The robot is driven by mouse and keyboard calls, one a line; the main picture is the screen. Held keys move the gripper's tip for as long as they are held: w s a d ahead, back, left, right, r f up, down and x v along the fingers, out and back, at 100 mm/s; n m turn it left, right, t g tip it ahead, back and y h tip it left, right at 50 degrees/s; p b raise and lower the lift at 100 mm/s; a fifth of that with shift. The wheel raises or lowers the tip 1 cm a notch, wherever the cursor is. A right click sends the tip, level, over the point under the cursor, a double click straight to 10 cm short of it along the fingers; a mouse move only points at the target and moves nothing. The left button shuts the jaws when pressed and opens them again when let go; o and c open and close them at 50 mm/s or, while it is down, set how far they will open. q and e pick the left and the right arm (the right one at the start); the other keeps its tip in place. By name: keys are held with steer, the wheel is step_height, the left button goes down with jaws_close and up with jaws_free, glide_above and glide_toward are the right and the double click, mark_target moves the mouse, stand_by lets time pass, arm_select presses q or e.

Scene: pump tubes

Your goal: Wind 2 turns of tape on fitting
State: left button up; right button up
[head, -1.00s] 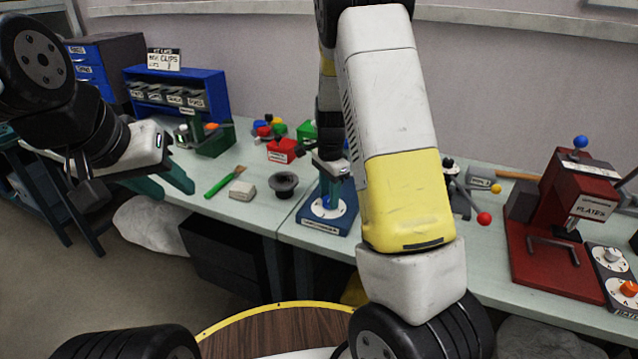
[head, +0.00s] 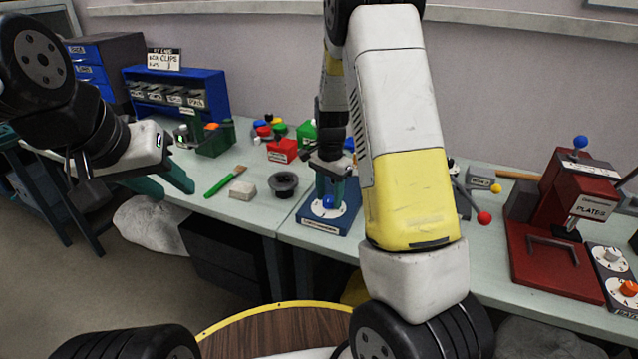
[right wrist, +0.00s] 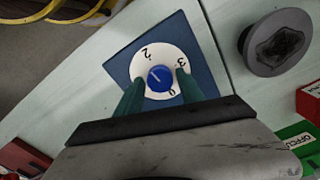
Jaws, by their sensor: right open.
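A blue box (head: 308,221) on the bench carries a white dial (head: 340,212) with a blue knob (head: 328,202). In the right wrist view the dial (right wrist: 143,63) shows the numbers 0, 2 and 3, and the line on the knob (right wrist: 160,77) slants to the upper left. My right gripper (head: 331,196) is open above the dial; in its wrist view the teal fingers (right wrist: 160,80) stand on either side of the knob, and contact cannot be told. My left gripper (head: 170,190) is open and empty, in front of the bench's left part. I cannot make out tape or a fitting for certain.
A dark flanged part (head: 284,184), a beige block (head: 243,190) and a green-handled brush (head: 224,182) lie left of the box. A red bin (head: 282,151) and a blue clip rack (head: 178,92) stand behind. A red press (head: 560,235) stands right.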

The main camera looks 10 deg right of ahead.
steer(key=n, duration=0.7)
steer(key=shift+n, duration=0.3)
steer(key=n, duration=0.3)
steer(key=shift+n, duration=0.4)
steer(key=n, duration=0.3)
steer(key=shift+n, duration=0.4)
jaws_close()
